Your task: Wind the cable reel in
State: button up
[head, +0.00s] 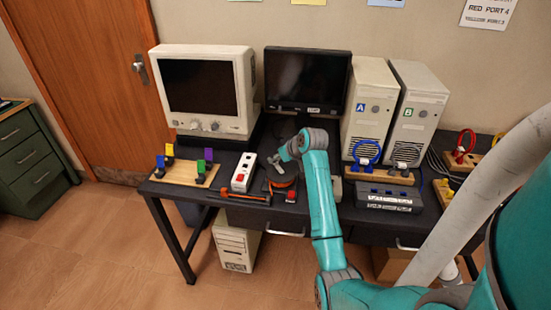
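The cable reel (283,184) is a dark, round piece with orange on it. It sits near the front edge of the black table, left of my teal arm. My gripper (275,163) is small and grey in the head view, just above the back of the reel. The wrist and the gripper partly cover the reel. I cannot tell whether the gripper touches the reel or its crank, nor whether the fingers are open or shut.
A power strip with a red switch (243,173) and an orange-and-black tool (229,196) lie left of the reel. A CRT monitor (208,90), a flat screen (305,80) and two towers (369,110) stand behind. A dark port box (389,196) is at right.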

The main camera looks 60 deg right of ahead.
jog(key=shift+x, duration=1.05)
grip_shut()
